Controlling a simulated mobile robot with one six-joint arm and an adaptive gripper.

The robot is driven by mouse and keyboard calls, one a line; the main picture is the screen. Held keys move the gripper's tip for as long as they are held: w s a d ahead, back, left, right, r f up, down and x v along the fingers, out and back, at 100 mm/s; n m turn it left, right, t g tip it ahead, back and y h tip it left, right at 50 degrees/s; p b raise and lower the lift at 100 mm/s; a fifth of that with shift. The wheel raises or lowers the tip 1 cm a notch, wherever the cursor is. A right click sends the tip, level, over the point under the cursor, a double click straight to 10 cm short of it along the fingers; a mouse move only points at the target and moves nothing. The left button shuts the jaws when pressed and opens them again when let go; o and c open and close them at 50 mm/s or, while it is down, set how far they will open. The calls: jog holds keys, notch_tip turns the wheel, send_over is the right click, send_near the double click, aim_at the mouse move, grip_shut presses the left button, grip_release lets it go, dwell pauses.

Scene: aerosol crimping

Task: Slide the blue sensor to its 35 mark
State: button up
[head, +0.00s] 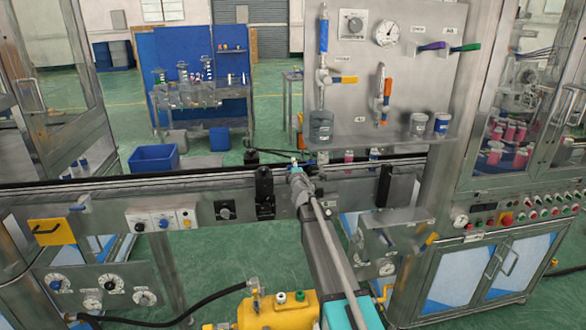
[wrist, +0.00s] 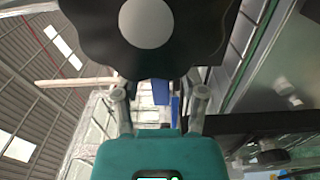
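I cannot make out the blue sensor or its 35 mark for certain. A small blue-teal spot shows on the rail beside my gripper (head: 297,172) in the head view. My gripper is at the front of the conveyor rail, just right of a black block (head: 264,190). In the wrist view, my two gripper fingers (wrist: 160,94) are spread apart, with no object clearly held between them. A large black lobed knob (wrist: 147,52) with a grey centre is close above the fingertips. Whether they touch it is unclear. Blue patches (wrist: 161,92) show between the fingers, possibly background.
The conveyor rail (head: 100,190) runs across the view. A black rotary switch (head: 225,210) and a control box (head: 160,219) are on its front left. A gauge panel (head: 385,75) stands behind. A yellow unit (head: 265,308) is near the bottom.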

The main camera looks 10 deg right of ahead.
jog(key=shift+s, duration=0.1)
jog(key=s, duration=1.1)
jog(key=shift+s, duration=0.4)
jog(key=s+d+f+m+g+h+p, duration=0.2)
jog(key=s+d+f+m+g+h, duration=0.15)
jog(key=s+m, duration=0.35)
jog(key=s+d+f+m+g+h+p, duration=0.1)
jog(key=s+d+f+m+g+h, duration=0.2)
jog(key=s+d+m+g, duration=0.25)
jog(key=s+a+f+m+g+y+p, duration=0.1)
jog(key=s+a+f+g+y, duration=0.1)
jog(key=s, duration=0.5)
jog(key=s+a+f+m+g+y+p, duration=0.1)
jog(key=s+a+f+m+g+y, duration=0.1)
jog(key=s+a+g, duration=0.2)
jog(key=s+a+f+m+g+y+p, duration=0.1)
jog(key=s+a+f+m+g+y, duration=0.1)
jog(key=s, duration=0.8)
jog(key=shift+s+a+g, duration=0.25)
jog(key=shift+a+g, duration=0.25)
jog(key=shift+a, duration=0.2)
